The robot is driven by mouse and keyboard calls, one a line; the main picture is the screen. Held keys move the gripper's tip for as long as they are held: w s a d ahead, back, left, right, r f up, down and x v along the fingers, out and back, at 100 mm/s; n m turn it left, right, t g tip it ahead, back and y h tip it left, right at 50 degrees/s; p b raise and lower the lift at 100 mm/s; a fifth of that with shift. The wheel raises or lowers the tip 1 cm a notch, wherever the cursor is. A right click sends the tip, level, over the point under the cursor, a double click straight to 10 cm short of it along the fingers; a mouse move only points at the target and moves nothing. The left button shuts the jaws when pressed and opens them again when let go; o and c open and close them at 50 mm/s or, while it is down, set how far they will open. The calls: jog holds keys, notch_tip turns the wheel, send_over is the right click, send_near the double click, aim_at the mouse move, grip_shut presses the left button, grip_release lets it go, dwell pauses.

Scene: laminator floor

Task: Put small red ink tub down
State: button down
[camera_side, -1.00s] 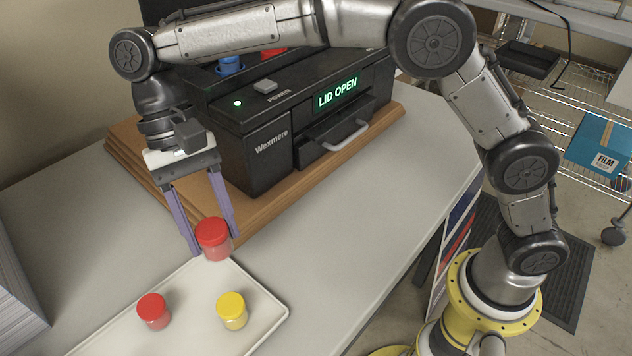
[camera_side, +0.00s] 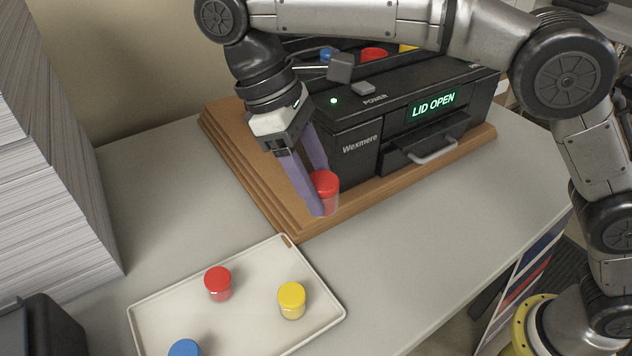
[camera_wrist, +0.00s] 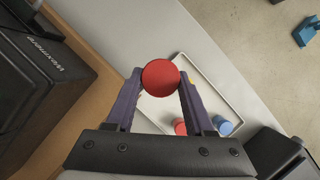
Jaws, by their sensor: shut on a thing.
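My gripper (camera_side: 318,190) is shut on a red-capped ink tub (camera_side: 323,184) with a clear body, held roughly upright. In the side view it appears in front of the wooden board beneath the black machine; I cannot tell its exact height. In the wrist view, the round red cap (camera_wrist: 160,77) fills the space between the purple fingertips. A similar red tub (camera_side: 218,283) stands on the cream tray (camera_side: 250,262), with a yellow tub (camera_side: 292,300) and a partly cut-off blue tub (camera_side: 184,348).
The black machine (camera_side: 362,143), its display reading "LID OPEN", stands on the wooden board (camera_side: 243,160). Blue, red (camera_side: 374,54) and yellow tops show in its open upper part. A tall paper stack (camera_side: 60,190) is at left. Bare table lies between tray and stack.

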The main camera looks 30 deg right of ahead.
jog(key=shift+w+a+f+n+t, duration=0.1)
jog(key=shift+w+a+n+t, duration=0.1)
jog(key=shift+n, duration=0.3)
jog(key=shift+w+a+f+n+t, duration=0.1)
jog(key=shift+n+t, duration=0.1)
jog(key=shift+n, duration=0.3)
jog(key=w+a+f+n+t+y, duration=0.1)
jog(key=w+a+f+n, duration=0.3)
jog(key=n, duration=0.6)
jog(key=w+a+f+n+t+y, duration=0.2)
jog(key=w+a+f+n, duration=0.3)
jog(key=w+a+n, duration=0.3)
jog(key=w+a+f+n+t+y, duration=0.2)
jog(key=w+a+n, duration=0.4)
jog(key=n, duration=0.8)
jog(key=shift+w+a+f+t, duration=0.2)
jog(key=shift+a+f+t, duration=0.25)
jog(key=shift+a+f, duration=0.2)
jog(key=shift+w+a+f+t, duration=0.2)
jog(key=shift+a+f+t, duration=0.3)
jog(key=shift+f, duration=0.1)
